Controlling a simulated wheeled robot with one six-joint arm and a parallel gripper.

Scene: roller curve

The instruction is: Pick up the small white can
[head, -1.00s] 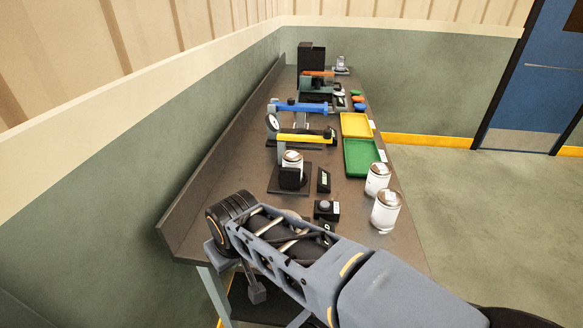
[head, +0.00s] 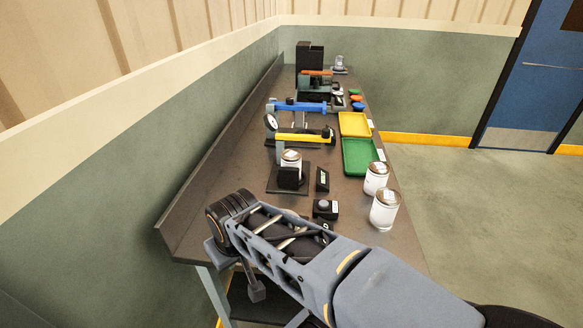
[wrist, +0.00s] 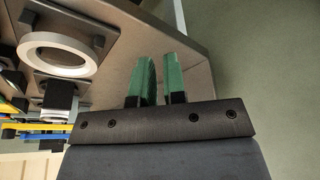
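Two white cans with brownish lids stand upright on the bench's right side in the head view: a nearer can (head: 384,212) and one just behind it (head: 376,180). A third white can (head: 291,160) sits in a fixture under a yellow lever. It looks a little smaller, but I cannot tell for sure which is the small one. My gripper (wrist: 160,80) shows in the wrist view with its two green fingers apart and nothing between them. It is above the bench edge, and no can is clearly seen there. In the head view my arm crosses the near bench end.
A green tray (head: 361,156) and a yellow tray (head: 354,124) lie behind the cans. A blue lever (head: 300,106) and a yellow lever (head: 303,136) rise at the left. A small black box (head: 326,208) stands near my arm. A white ring (wrist: 57,55) shows in the wrist view.

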